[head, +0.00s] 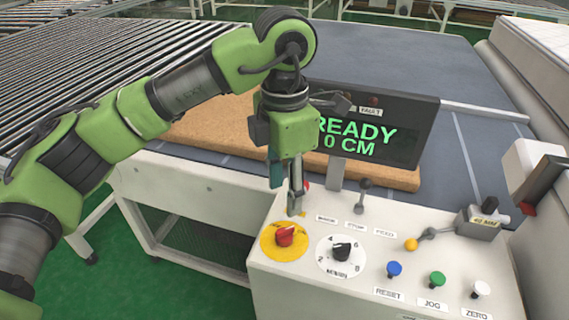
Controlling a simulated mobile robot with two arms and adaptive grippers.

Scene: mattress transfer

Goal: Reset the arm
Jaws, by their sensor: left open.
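My green left arm comes in from the left, and its gripper (284,200) points down over the back left part of the white control panel (300,270). The gripper is open, with nothing seen between its fingers. Just below it is a red knob (285,236) on a yellow disc; I cannot tell whether a fingertip touches the panel. A dark display (390,125) behind the gripper reads "READY 0 CM" in green; the arm covers its left edge. My right gripper is not in view.
A brown mattress (200,110) lies behind, beside a roller conveyor (90,60).

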